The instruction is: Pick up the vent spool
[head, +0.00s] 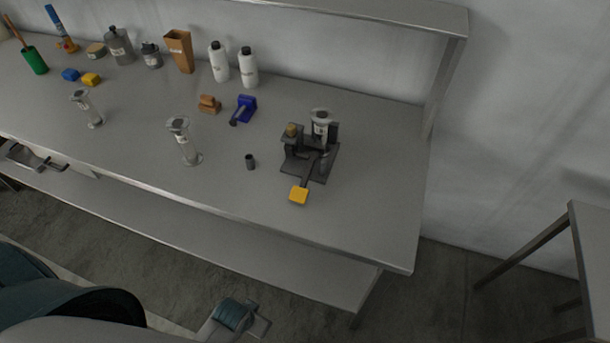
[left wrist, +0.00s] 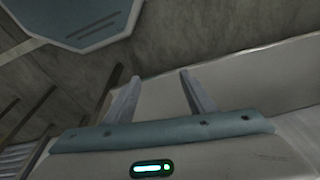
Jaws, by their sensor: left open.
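A small dark cylinder (head: 250,161) stands upright on the bench, left of the black fixture; it may be the vent spool, but I cannot be sure. The black fixture (head: 318,165) holds a clear-bodied cylinder with a pale cap (head: 321,120), has a brass-coloured knob (head: 292,130), and a lever with a yellow end (head: 299,195) pointing to the bench's front. In the left wrist view my left gripper (left wrist: 160,76) is open, with nothing between its fingers. It is away from the bench-top objects. My right gripper is not identifiable in view.
Two clear stemmed vessels (head: 183,142) (head: 86,108) stand left of the cylinder. A blue clamp-like piece (head: 246,107) and a brown block (head: 209,104) lie behind. White bottles (head: 248,68) and a brown box (head: 180,51) line the back. The bench's front right (head: 370,220) is clear.

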